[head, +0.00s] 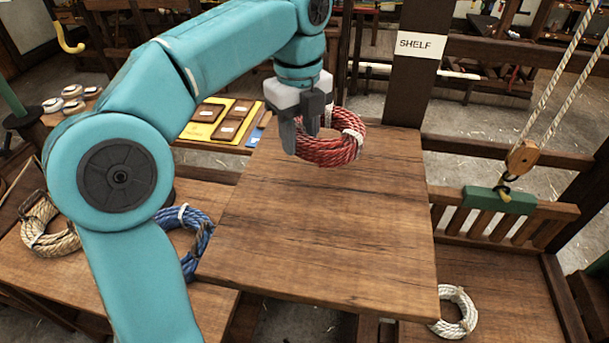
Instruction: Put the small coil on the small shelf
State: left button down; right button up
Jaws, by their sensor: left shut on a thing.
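A small red coil (333,152) of rope with pale ties is at the far left part of a wooden shelf board (340,230). The post behind it carries a "SHELF" label (420,45). My left gripper (308,140) is shut on the red coil at its left side, and its fingers hide part of the coil. I cannot tell whether the coil touches the board or hangs just above it. My right gripper is not in view.
A blue coil (192,235) and a tan coil (42,228) lie on the lower bench at left. A white coil (456,312) lies lower right. A pulley block (522,157) hangs on ropes at right. Most of the board is clear.

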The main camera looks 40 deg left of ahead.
pick_arm(q)
jog(key=f, duration=0.1)
jog(key=a+f, duration=0.1)
jog(key=f, duration=0.2)
jog(key=shift+s+a+f, duration=0.1)
jog(key=shift+s+a, duration=0.05)
jog(key=shift+a, duration=0.1)
jog(key=f, duration=0.1)
jog(key=d+f, duration=0.1)
jog(key=f, duration=0.1)
jog(key=shift+d+f+b, duration=0.1)
jog(key=shift+b, duration=0.2)
jog(key=shift+a+f, duration=0.2)
jog(key=shift+f, duration=0.05)
jog(key=shift+a, duration=0.25)
jog(key=shift+d+f, duration=0.15)
jog(key=shift+d, duration=0.2)
jog(key=c, duration=0.7)
grip_release()
jog(key=shift+c, duration=0.2)
jog(key=shift+a, duration=0.25)
jog(key=shift+d+r, duration=0.15)
jog(key=shift+r, duration=0.1)
notch_tip(320, 180, up, 11)
jog(key=shift+p, duration=0.85)
jog(key=shift+r, duration=0.4)
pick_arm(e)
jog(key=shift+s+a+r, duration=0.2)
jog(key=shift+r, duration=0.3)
